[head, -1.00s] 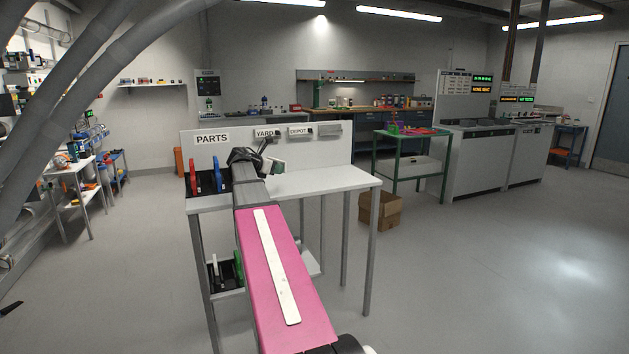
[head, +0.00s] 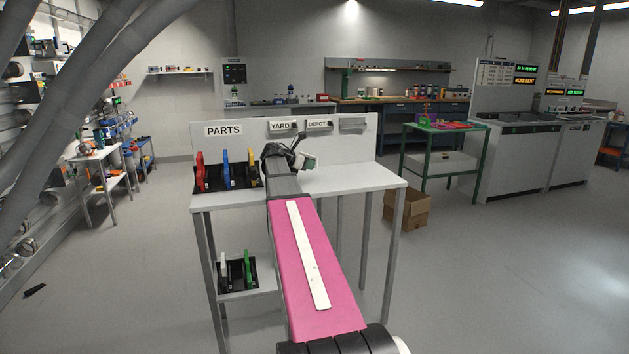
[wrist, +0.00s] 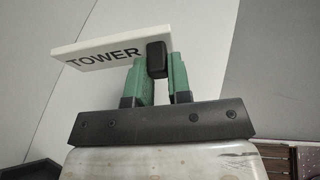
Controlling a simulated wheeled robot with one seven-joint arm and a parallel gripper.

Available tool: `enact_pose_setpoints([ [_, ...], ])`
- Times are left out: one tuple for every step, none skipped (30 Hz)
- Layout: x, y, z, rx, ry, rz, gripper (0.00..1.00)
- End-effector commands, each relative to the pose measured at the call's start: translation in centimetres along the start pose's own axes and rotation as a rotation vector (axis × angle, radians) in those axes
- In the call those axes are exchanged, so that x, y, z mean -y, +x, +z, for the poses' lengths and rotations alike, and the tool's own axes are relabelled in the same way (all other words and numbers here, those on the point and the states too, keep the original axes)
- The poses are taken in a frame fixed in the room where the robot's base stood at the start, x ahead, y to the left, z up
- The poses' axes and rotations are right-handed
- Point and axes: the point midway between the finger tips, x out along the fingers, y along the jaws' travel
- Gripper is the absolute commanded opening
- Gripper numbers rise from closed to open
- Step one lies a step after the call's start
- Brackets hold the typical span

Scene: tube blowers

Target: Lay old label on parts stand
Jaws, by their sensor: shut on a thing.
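The old label is a white plate reading TOWER (wrist: 95,54) in the wrist view. My gripper (wrist: 160,75) is shut on a black grip at the label's right end, between green fingers. In the head view my gripper (head: 300,161) is over the parts stand's top, near its back panel, and the label is too small to read there. The parts stand (head: 350,180) is a grey-white table with a PARTS sign. Its back panel carries the YARD label (head: 281,126) and the DEPOT label (head: 318,124), with an empty-looking grey holder (head: 353,124) on the right.
A black rack (head: 211,184) with red, blue and yellow parts stands on the stand's left end. The top's right half is clear. A lower shelf holds a rack with white and green parts (head: 247,267). A cardboard box (head: 408,210) and a green table (head: 480,165) stand to the right.

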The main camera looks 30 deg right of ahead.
Motion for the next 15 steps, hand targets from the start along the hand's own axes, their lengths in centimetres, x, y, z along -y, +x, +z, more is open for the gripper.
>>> enact_pose_setpoints([
  [0.1,0.4,-1.0,-0.001,-0.001,-0.001,0.00],
  [0.1,0.6,-1.4,-0.001,-0.001,-0.001,0.00],
  [0.1,0.8,-2.0,-0.001,-0.002,-0.001,0.00],
  [0.0,1.0,-2.4,-0.001,-0.002,-0.001,0.00],
  [0.0,1.1,-2.6,-0.001,-0.001,-0.001,0.00],
  [0.0,1.2,-2.9,-0.001,0.000,-0.001,0.00],
  [0.0,1.3,-3.0,-0.001,0.001,-0.001,0.00],
  [0.0,1.3,-3.2,-0.001,0.001,0.000,0.00],
  [0.0,1.4,-3.4,-0.001,0.001,0.000,0.00],
  [0.0,1.5,-3.6,-0.001,0.000,0.000,0.00],
  [0.0,1.6,-3.9,-0.001,0.000,0.000,0.00],
  [0.0,1.8,-4.4,-0.001,-0.001,0.000,0.00],
  [0.0,2.0,-4.8,-0.001,-0.002,0.000,0.00],
  [0.0,2.1,-5.1,-0.001,-0.001,-0.001,0.00],
  [0.0,2.3,-5.6,-0.001,-0.001,-0.001,0.00],
])
